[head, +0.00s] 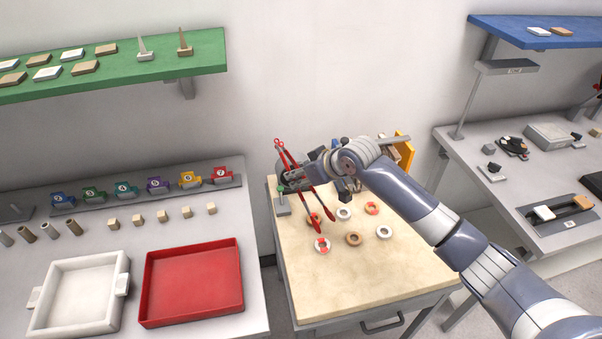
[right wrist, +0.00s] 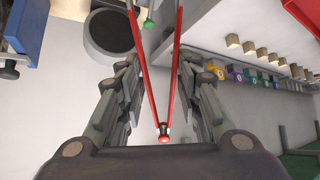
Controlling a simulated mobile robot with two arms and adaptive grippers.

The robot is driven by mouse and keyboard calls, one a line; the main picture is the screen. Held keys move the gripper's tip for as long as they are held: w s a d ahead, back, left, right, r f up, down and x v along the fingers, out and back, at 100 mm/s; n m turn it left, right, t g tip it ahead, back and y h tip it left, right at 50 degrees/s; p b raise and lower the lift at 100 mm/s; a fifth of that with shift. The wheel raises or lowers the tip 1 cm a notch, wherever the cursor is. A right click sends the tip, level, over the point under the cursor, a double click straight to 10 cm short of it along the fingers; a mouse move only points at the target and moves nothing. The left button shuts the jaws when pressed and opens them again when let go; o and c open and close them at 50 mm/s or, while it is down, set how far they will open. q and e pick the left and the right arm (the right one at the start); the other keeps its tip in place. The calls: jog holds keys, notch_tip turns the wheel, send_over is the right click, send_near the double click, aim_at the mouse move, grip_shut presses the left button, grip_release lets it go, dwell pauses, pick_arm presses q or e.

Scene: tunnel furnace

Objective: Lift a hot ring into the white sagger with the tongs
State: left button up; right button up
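My right gripper (head: 290,179) is shut on the red tongs (head: 280,151), above the back left of the wooden-topped table. In the right wrist view the tongs (right wrist: 163,126) stand between my two fingers, their legs spreading away from the joined end. The legs point down toward the rings. The white sagger (head: 118,290) is on the left bench, apparently empty. My left gripper is not in view.
A red tray (head: 190,283) sits right of the sagger. Small tan blocks (head: 162,216) and numbered coloured holders (head: 157,186) stand behind. A green-knobbed post (head: 282,202) stands near the tongs. A gap separates the left bench from the table.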

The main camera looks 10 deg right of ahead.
pick_arm(q)
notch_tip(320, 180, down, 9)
jog(key=b, duration=0.8)
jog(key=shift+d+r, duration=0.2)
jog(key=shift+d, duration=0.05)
pick_arm(e)
notch_tip(320, 180, down, 10)
jog(key=shift+r, duration=0.2)
jog(key=shift+a, duration=0.1)
grip_shut()
pick_arm(q)
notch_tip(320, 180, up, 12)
jog(key=p, duration=1.1)
jog(key=shift+p, duration=0.35)
pick_arm(e)
notch_tip(320, 180, up, 12)
